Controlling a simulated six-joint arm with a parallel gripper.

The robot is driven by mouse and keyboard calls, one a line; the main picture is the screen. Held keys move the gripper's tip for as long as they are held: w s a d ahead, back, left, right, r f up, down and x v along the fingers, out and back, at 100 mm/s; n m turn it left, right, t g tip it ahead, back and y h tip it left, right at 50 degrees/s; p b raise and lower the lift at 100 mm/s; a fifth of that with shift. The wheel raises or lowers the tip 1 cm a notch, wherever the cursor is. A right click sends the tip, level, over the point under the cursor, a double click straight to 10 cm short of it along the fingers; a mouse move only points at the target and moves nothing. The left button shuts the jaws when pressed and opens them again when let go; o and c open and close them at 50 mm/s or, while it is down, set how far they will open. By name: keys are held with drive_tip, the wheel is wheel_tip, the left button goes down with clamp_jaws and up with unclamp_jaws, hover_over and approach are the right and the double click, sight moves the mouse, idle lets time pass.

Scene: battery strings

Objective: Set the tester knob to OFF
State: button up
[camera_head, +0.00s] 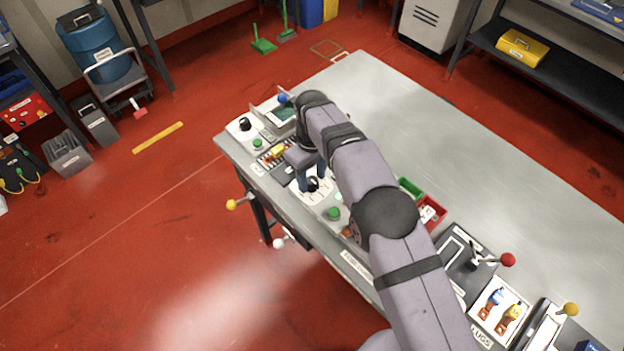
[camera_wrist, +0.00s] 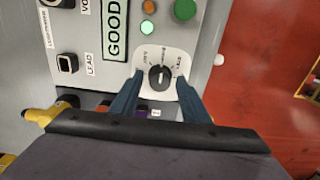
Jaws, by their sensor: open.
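The tester knob (camera_wrist: 159,77) is a round black dial on a white plate with small labels around it. In the wrist view it sits between the two fingers of my gripper (camera_wrist: 160,83). The fingers are open, one on each side of the knob; I cannot tell whether they touch it. A small light mark shows on the knob, but the setting it points to is too small to read. In the head view the knob (camera_head: 313,184) shows just below my gripper (camera_head: 312,177), on the panel along the table's near edge.
Beside the knob are a display reading GOOD (camera_wrist: 115,29), a lit green lamp (camera_wrist: 147,27), an orange lamp (camera_wrist: 149,7) and a green button (camera_wrist: 185,9). A LEAD socket (camera_wrist: 67,63) is at left. In the head view another black knob (camera_head: 245,124) stands at the table's left corner.

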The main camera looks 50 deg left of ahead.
drive_tip(key=c, duration=0.9)
drive_tip(key=shift+o, duration=0.3)
drive_tip(key=m, duration=0.4)
drive_tip(key=shift+m, duration=0.9)
